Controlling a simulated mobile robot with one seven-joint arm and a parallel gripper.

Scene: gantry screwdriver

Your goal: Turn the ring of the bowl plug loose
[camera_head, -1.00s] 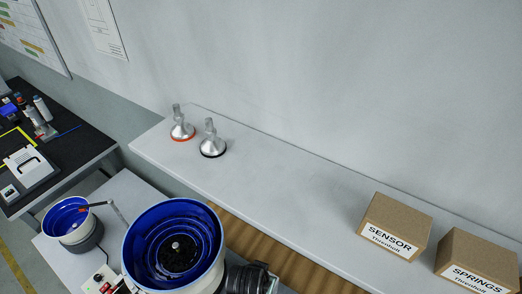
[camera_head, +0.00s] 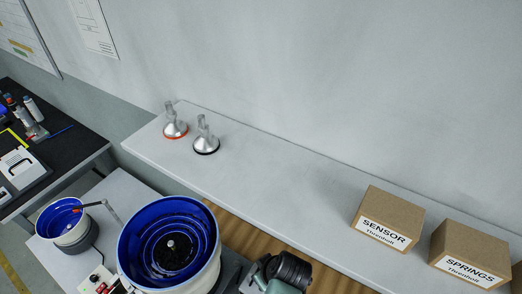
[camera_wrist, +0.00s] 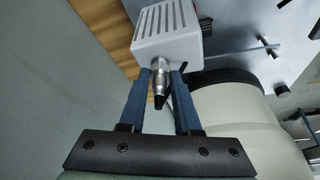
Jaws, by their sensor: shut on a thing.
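In the wrist view, the bowl plug (camera_wrist: 159,76) is a silver metal connector with a dark tip pointing toward me. It sits against a light grey box (camera_wrist: 166,36) with slots. The two blue fingers of my gripper (camera_wrist: 161,74) stand on either side of the plug's ring and are shut on it. The ring's far side is hidden, and I cannot tell whether it has turned. The large blue feeder bowl (camera_head: 205,262) is at the bottom of the head view.
A cream rounded body (camera_wrist: 240,108) is close to the right finger in the wrist view. In the head view, a small blue bowl (camera_head: 62,218) stands left. The grey shelf (camera_head: 285,178) carries two metal cups (camera_head: 175,128) (camera_head: 206,143) and two cardboard boxes (camera_head: 388,215) (camera_head: 470,252).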

